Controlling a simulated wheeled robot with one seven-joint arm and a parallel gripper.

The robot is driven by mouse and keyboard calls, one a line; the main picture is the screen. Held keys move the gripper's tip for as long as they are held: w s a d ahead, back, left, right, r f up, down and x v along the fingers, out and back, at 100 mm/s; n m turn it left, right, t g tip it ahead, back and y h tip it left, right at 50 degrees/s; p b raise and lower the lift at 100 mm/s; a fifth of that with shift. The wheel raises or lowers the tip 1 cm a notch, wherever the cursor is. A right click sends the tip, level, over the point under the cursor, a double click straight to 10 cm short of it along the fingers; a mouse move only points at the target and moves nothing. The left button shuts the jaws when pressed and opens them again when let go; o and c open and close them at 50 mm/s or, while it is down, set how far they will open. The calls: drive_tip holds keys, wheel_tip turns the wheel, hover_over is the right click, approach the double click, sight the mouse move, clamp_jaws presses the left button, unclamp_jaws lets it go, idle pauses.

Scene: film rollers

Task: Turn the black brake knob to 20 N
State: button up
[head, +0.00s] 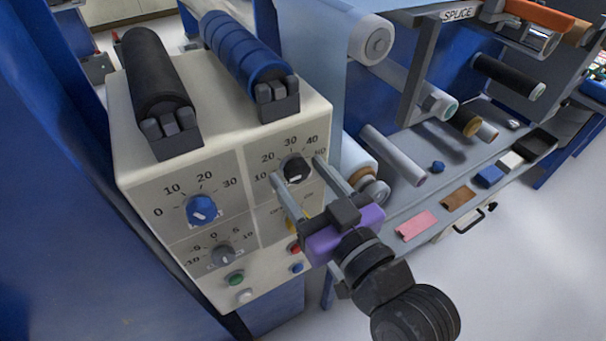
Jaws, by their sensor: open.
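The black brake knob (296,169) is on the upper right of the cream control panel's front, below a printed scale running from 10 at lower left through 20, 30 and 40 to 50 at right. My gripper (298,170) reaches in from the lower right, its purple body below and right of the knob. Its jaws are open, one fingertip to the left of the knob and one to the right. A gap shows between each fingertip and the knob; depth is hard to judge. The knob's pointer is too small to read surely.
On the same panel are a blue knob (202,210), a grey knob (221,256) and several coloured buttons, some close under my gripper. Black (153,75) and blue (241,52) rollers lie on top. A shelf (395,218) with small items stands at right.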

drive_tip(key=shift+c, duration=0.2)
clamp_jaws()
drive_tip(key=shift+m+p, duration=0.35)
drive_tip(key=shift+m, duration=0.05)
drive_tip(key=m+p, duration=0.3)
drive_tip(key=m, duration=0.1)
drive_tip(key=shift+r, duration=0.15)
drive_tip(key=shift+m+p, duration=1.1)
drive_tip(key=shift+m, duration=0.9)
